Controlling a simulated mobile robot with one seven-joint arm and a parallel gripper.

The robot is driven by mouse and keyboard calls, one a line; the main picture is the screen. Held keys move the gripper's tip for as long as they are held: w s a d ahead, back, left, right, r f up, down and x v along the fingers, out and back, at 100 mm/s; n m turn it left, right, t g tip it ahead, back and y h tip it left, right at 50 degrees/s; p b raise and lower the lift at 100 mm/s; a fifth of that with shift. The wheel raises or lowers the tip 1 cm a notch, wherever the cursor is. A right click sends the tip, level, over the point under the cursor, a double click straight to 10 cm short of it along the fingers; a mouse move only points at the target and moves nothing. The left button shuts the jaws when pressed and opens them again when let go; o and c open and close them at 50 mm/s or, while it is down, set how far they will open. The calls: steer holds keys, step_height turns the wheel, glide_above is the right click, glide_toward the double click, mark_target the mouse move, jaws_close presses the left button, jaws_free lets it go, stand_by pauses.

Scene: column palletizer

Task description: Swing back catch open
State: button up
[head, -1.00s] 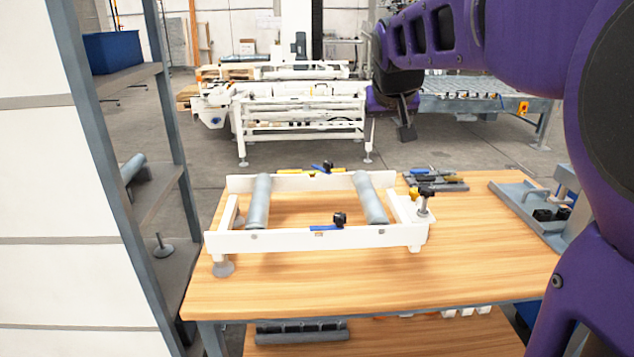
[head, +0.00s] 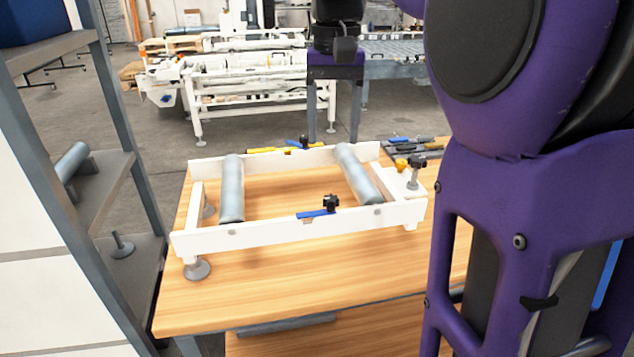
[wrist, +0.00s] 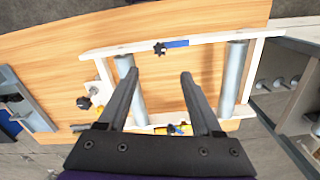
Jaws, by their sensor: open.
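A white roller frame (head: 300,232) with two grey rollers stands on the wooden table. On its back rail (head: 266,157) is the back catch (head: 303,143), a black knob with a small blue lever beside yellow strips. In the wrist view the back catch (wrist: 181,128) shows at the near rail between my finger bases, partly hidden. The front catch (head: 329,203) has a black knob and a blue lever lying along the front rail. My gripper (head: 333,136) is open and empty, its fingers pointing down near the back rail, right of the back catch. Its fingers also show in the wrist view (wrist: 158,74).
A clamp with a black knob (head: 415,170) stands at the frame's right end. A shelf rack (head: 110,170) stands close on the left. White conveyor machinery (head: 250,90) is further back.

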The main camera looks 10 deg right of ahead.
mark_target(331, 197)
step_height(331, 197, down, 13)
steer(key=b, duration=0.2)
steer(key=shift+r+b, duration=0.2)
steer(key=shift+b, duration=0.2)
jaws_close()
